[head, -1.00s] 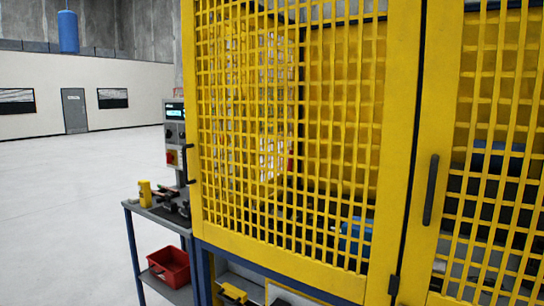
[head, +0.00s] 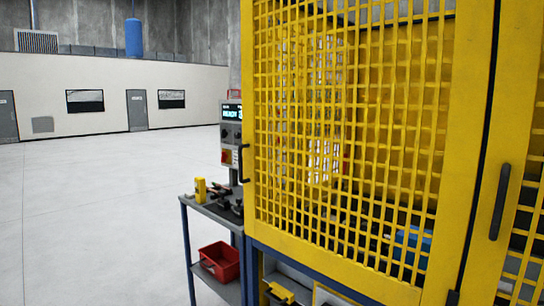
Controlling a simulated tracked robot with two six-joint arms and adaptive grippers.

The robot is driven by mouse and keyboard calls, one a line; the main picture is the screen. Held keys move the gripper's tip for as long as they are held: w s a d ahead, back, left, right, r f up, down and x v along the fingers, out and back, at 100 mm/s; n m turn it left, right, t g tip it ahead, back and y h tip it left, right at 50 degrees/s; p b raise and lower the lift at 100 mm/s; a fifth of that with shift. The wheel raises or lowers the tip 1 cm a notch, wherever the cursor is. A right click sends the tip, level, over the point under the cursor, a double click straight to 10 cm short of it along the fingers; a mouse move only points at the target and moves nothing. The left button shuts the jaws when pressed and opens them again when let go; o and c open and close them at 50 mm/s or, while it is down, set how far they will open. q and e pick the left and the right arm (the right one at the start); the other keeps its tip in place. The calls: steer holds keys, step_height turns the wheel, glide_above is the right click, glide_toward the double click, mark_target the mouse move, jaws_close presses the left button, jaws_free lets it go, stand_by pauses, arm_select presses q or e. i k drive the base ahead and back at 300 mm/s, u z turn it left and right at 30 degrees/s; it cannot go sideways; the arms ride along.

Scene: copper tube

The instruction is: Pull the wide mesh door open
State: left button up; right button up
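The wide mesh door (head: 452,190) is a yellow framed panel with a square yellow grid, filling the middle and right of the head view. It looks shut in its frame. Its black handle (head: 241,163) is on the left edge, beside the control panel. A second yellow mesh panel with a long black handle (head: 499,202) stands at the right edge, past a dark upright gap. Neither of my grippers is in view, and nothing touches the door.
A grey control box (head: 231,136) stands left of the door. Below it, a blue-legged side table (head: 217,214) holds a yellow object (head: 200,190) and dark tools, with a red bin (head: 220,261) on its lower shelf. Open grey floor (head: 90,220) lies to the left.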

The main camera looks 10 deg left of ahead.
mark_target(473, 36)
steer(key=u, duration=0.5)
steer(key=k, duration=1.1)
steer(key=u, duration=1.2)
steer(key=i, duration=1.8)
steer(key=z, duration=0.45)
steer(key=i, duration=1.25)
steer(key=z, duration=0.65)
steer(key=k, duration=0.75)
steer(key=z, duration=0.2)
steer(key=i, duration=0.85)
steer(key=u, duration=0.1)
